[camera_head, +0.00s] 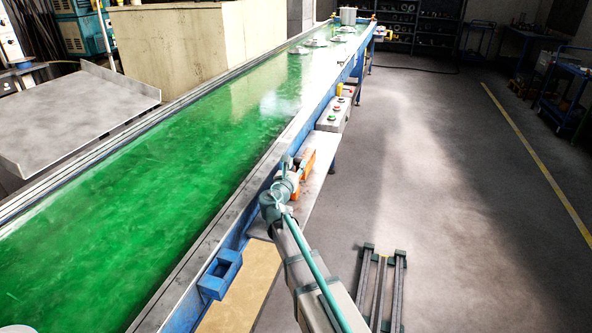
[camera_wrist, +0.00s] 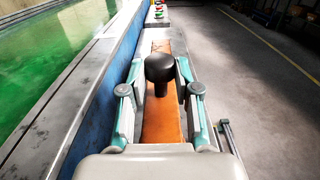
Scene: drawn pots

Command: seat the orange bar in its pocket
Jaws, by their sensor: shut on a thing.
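The orange bar (camera_head: 308,161) is beside the belt's right edge in the head view, partly hidden by my gripper (camera_head: 290,178). In the wrist view the orange bar (camera_wrist: 160,125) runs lengthwise under my gripper (camera_wrist: 163,75), with a round black knob (camera_wrist: 159,67) standing up from it. My fingers are closed in on the knob from both sides. The bar is over a narrow pale ledge (camera_head: 318,192); I cannot tell whether it touches it. A blue open-topped holder (camera_head: 220,273), possibly the pocket, is fixed to the conveyor's side, nearer the camera.
The green conveyor belt (camera_head: 150,165) runs along the left, with several metal pots and lids at its far end. A button box (camera_head: 335,113) is on the rail beyond the bar. A low metal frame (camera_head: 384,285) is on the floor at right.

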